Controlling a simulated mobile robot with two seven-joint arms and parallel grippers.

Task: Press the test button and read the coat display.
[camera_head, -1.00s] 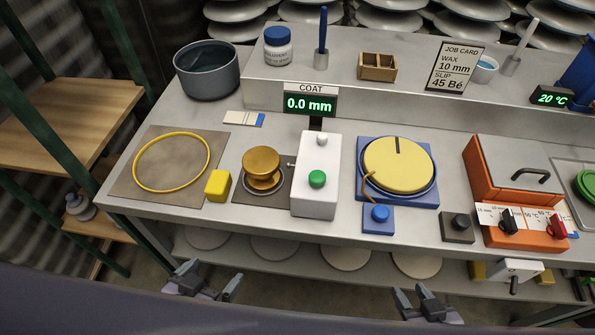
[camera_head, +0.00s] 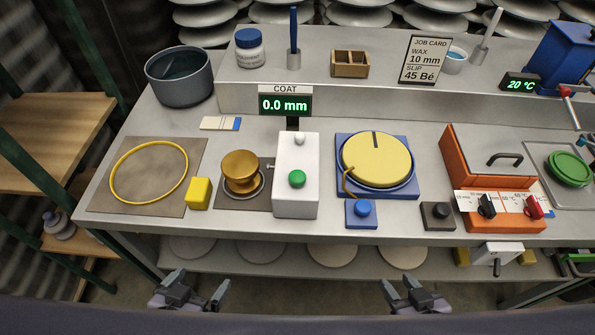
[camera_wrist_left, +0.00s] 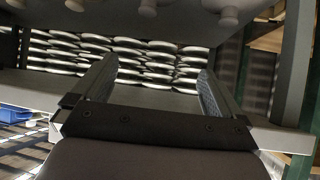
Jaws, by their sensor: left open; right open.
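The coat display (camera_head: 285,104) stands behind a white box (camera_head: 296,190) and reads 0.0 mm in green digits. The white box carries a green button (camera_head: 297,178) on its front top and a small pale knob (camera_head: 300,139) further back. I cannot tell for certain which button is the test button. A brass-coloured spool (camera_head: 241,171) sits on a round base just left of the box. My left gripper (camera_head: 200,293) is open and empty, below the bench's front edge. My right gripper (camera_head: 412,290) is open and empty, also in front of the bench. The left wrist view shows the left gripper's spread fingers (camera_wrist_left: 158,90).
A yellow block (camera_head: 198,193) and a yellow ring (camera_head: 149,171) on a mat lie left. A blue-based yellow disc (camera_head: 377,160), blue button (camera_head: 362,209), dark knob block (camera_head: 437,215) and orange heater (camera_head: 492,170) stand right. A job card (camera_head: 424,59) reads wax 10 mm, slip 45 Bé.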

